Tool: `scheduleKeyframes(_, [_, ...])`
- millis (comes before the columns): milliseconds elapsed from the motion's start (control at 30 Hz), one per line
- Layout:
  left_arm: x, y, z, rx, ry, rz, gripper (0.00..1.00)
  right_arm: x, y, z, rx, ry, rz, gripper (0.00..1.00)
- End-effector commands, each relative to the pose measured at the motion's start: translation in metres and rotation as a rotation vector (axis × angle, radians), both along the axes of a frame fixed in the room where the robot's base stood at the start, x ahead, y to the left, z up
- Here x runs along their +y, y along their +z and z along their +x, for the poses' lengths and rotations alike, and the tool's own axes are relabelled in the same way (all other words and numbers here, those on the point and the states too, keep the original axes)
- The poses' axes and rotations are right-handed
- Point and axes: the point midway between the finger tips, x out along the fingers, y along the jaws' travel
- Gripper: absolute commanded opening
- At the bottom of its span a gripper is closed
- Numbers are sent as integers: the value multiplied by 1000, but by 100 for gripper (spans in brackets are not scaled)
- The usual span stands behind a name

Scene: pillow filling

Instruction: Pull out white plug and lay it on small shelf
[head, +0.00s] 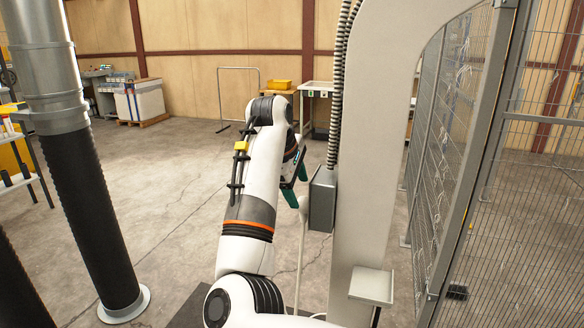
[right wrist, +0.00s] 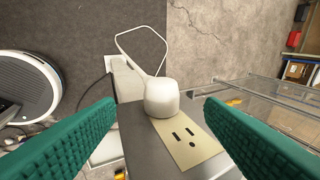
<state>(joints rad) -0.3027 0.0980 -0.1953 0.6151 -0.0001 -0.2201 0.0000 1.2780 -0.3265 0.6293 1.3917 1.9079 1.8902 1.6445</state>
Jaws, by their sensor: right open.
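The white plug (right wrist: 162,98) sits in an outlet plate (right wrist: 196,155) on the side of a grey box (head: 322,202). Its white cord loops away at the top of the right wrist view and hangs down in the head view. My right gripper (head: 294,186) is open beside the box. In the right wrist view its green fingers (right wrist: 160,106) stand either side of the plug, with a visible gap on both sides. The small shelf (head: 372,287) is a pale ledge low on the white post, empty. My left gripper is not in view.
The white post (head: 372,130) carries the box and a ribbed hose (head: 340,80). A wire mesh fence (head: 445,150) stands to the right. A thick grey and black pipe (head: 85,190) stands at left. The concrete floor between the pipe and my arm is clear.

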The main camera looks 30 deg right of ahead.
Motion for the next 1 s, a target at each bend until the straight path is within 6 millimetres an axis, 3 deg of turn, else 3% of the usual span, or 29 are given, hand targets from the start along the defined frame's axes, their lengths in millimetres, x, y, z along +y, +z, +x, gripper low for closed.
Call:
scheduleKeyframes(300, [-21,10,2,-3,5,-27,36,-19,-40,6,1,-1,-3,63])
scheduleKeyframes(700, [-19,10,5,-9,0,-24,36,-22,-47,8,1,0,-3,63])
scheduleKeyframes(1000, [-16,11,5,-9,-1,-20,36,-22,-47,8,1,0,-3,16])
